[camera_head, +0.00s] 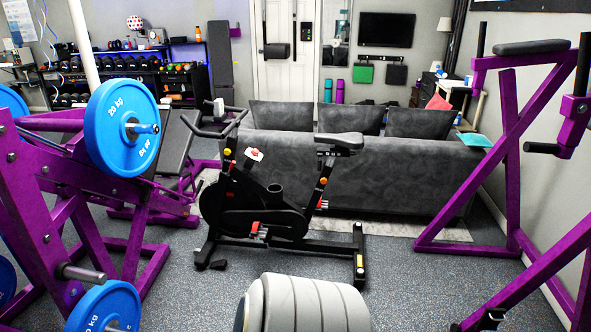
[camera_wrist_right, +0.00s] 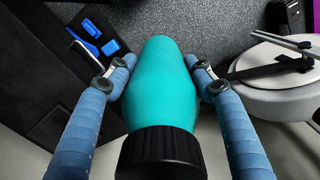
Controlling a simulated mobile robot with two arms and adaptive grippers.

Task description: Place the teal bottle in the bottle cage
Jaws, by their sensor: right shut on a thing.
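The teal bottle (camera_wrist_right: 160,85) is in the middle of the right wrist view, with its black cap (camera_wrist_right: 163,155) toward the camera. My right gripper (camera_wrist_right: 161,74) is shut on the bottle, one blue finger on each side of it. Neither the bottle nor the right gripper shows in the head view. The exercise bike (camera_head: 255,205) stands in the middle of the head view. A small black cup-like holder (camera_head: 274,193) sits low on its frame and looks like the bottle cage; no bottle shows in it. My left gripper is in neither view.
A grey sofa (camera_head: 390,170) stands right behind the bike. A purple weight machine with blue plates (camera_head: 122,128) is at the left, and a purple frame (camera_head: 510,160) at the right.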

